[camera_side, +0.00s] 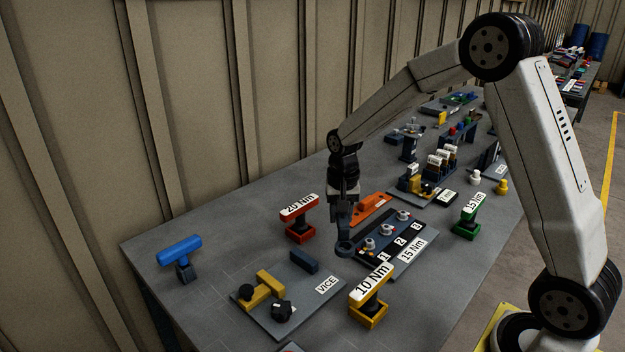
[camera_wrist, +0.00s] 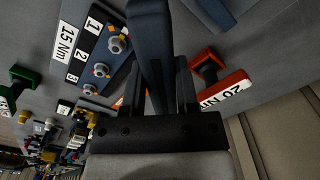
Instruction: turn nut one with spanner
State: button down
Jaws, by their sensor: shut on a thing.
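My gripper (camera_side: 344,208) is shut on a dark blue-grey spanner (camera_side: 344,236), which hangs down with its ring end (camera_side: 345,249) low. In the wrist view the spanner (camera_wrist: 152,45) runs up from between the fingers (camera_wrist: 160,80) and its far end is out of frame. Nut one (camera_side: 370,244) sits on the dark numbered block (camera_side: 378,255), nearest the label 1; it also shows in the wrist view (camera_wrist: 117,43). The ring end is left of nut one and apart from it in the picture. I cannot tell its exact height over the table.
Nuts two (camera_side: 386,230) and three (camera_side: 402,215) stand on the same block. An orange piece (camera_side: 371,207) lies behind it. The red 20 Nm tool (camera_side: 299,222), yellow 10 Nm tool (camera_side: 368,305) and green tool (camera_side: 467,222) stand around. The vice plate (camera_side: 310,292) is at front left.

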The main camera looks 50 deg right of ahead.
aim_at(369, 242)
jog(key=s+d+m, duration=0.4)
jog(key=s+m, duration=0.1)
jog(key=m, duration=0.8)
jog(key=s+d+m, duration=0.5)
jog(key=m, duration=0.9)
jog(key=shift+s+d+f, duration=0.15)
jog(key=shift+f, duration=0.1)
jog(key=shift+f, duration=0.25)
jog(key=shift+f, duration=2.45)
jog(key=shift+f, duration=1.55)
dwell(0.8)
